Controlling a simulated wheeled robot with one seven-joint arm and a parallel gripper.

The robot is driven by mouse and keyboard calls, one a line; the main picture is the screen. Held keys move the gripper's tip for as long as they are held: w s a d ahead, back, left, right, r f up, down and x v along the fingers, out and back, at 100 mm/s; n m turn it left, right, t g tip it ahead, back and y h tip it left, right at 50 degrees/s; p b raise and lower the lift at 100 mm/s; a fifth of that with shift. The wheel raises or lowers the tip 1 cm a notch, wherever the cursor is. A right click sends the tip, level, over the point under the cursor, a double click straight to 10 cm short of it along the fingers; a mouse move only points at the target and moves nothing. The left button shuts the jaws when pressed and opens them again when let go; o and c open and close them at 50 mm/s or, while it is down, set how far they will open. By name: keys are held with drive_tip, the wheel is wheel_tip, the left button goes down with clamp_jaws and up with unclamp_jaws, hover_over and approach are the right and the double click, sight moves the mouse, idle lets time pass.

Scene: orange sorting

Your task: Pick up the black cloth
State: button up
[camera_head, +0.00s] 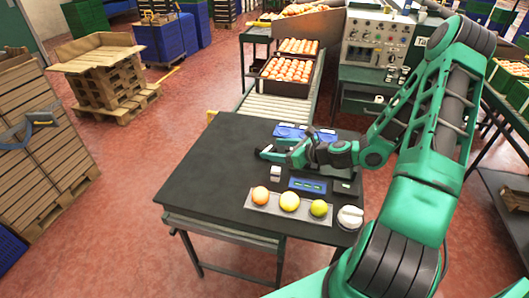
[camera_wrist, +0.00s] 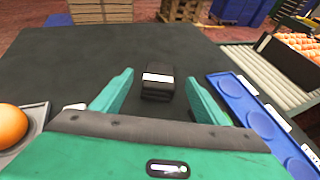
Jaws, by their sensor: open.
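The black cloth (camera_wrist: 158,88) is a small dark folded stack with a white band across it, lying on the dark table top. In the wrist view it sits ahead of my gripper (camera_wrist: 159,77), roughly centred between the two green fingers. The fingers are apart and nothing is clamped in them. I cannot tell whether the cloth is within the fingers' reach or just beyond the tips. In the head view my gripper (camera_head: 268,152) is low over the table, pointing left, and I cannot make out the cloth there.
A blue tray (camera_wrist: 241,101) with round recesses lies right of my gripper in the wrist view. A grey tray (camera_head: 264,208) holds an orange, a yellow and a green fruit. A small blue panel (camera_head: 307,185) lies nearby. The table's left part (camera_head: 210,165) is clear.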

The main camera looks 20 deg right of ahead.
sight(267, 147)
drive_tip(key=x, duration=0.5)
drive_tip(key=c, duration=1.2)
drive_tip(key=shift+r, duration=0.1)
drive_tip(key=shift+c, duration=0.2)
